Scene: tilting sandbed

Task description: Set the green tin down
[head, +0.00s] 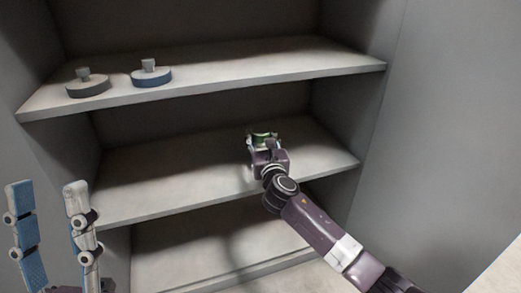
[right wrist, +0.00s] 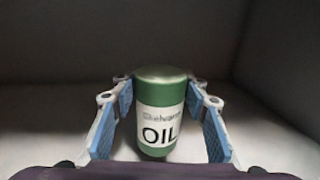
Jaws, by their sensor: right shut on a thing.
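The green tin (right wrist: 160,88) has a white label reading OIL and stands upright between the blue-padded fingers of my right gripper (right wrist: 160,100). In the head view the tin (head: 263,134) shows as a small green patch, mostly hidden behind my right gripper (head: 263,147). My right gripper is shut on it, over the middle shelf (head: 190,170). I cannot tell whether the tin's base touches the shelf. My left gripper (head: 48,188) is at the lower left of the head view, its fingers apart with nothing between them.
The upper shelf (head: 230,72) holds a dark grey round lidded object (head: 88,88) and a blue-sided one (head: 151,77) at its left. The middle shelf is bare around the tin. The upper shelf overhangs it, with cabinet walls at both sides. A lower shelf (head: 180,235) looks empty.

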